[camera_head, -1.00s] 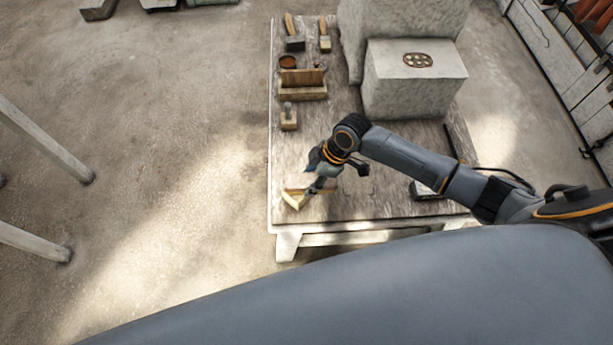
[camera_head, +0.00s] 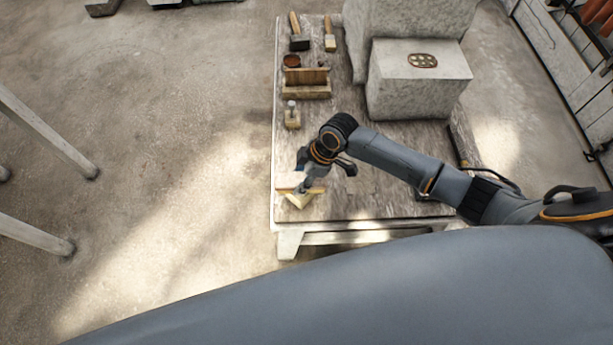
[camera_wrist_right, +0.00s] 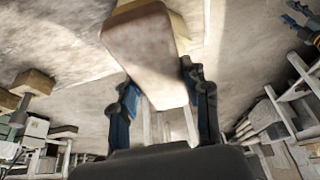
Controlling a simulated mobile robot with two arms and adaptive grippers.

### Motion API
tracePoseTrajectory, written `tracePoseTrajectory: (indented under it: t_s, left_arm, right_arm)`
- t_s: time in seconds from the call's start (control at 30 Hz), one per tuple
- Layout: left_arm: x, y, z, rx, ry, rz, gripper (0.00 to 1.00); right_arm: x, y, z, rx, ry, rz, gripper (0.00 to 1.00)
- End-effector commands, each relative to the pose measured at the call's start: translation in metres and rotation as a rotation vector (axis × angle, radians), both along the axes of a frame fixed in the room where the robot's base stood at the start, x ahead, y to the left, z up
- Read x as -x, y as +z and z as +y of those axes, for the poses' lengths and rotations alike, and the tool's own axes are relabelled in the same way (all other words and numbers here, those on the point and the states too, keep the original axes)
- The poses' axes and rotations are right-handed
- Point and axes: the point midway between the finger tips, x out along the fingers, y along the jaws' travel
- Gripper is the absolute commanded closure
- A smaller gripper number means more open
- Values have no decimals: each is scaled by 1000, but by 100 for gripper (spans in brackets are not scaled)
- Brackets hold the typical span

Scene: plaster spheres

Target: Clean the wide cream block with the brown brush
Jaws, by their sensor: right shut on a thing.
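The brown brush (camera_wrist_right: 150,60) fills the upper middle of the right wrist view, with a brown, flat face toward the camera and a cream part behind it. In the head view its cream part (camera_head: 299,201) shows low at the front left of the table. My right gripper (camera_head: 304,181) is shut on the brush; its two blue and black fingers flank it in the wrist view. Whether the brush touches the table cannot be told. The wide block (camera_head: 418,88), pale cream-grey with a round brown inset on top, stands at the table's back right, apart from the gripper.
The table (camera_head: 380,208) holds a taller pale block (camera_head: 410,18) behind the wide one. Along its left side are a mallet (camera_head: 299,40), another brush (camera_head: 330,38), a brown bowl (camera_head: 291,61), a wooden tray (camera_head: 306,91) and a small knobbed block (camera_head: 292,119).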

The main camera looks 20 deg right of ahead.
Motion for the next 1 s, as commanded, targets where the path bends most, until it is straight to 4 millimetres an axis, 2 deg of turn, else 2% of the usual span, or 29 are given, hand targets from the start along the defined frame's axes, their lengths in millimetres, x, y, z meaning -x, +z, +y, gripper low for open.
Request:
tracePoseTrajectory:
  t_s: [0.1,0.27,1.0]
  left_arm:
    - [0,0,0,0,0,0,60]
    - [0,1,0,0,-1,0,60]
    - [0,13,0,1,-2,0,60]
  right_arm:
    - [-2,0,7,-1,0,0,79]
    - [-2,0,6,0,-1,0,79]
    - [9,0,-32,0,-2,1,79]
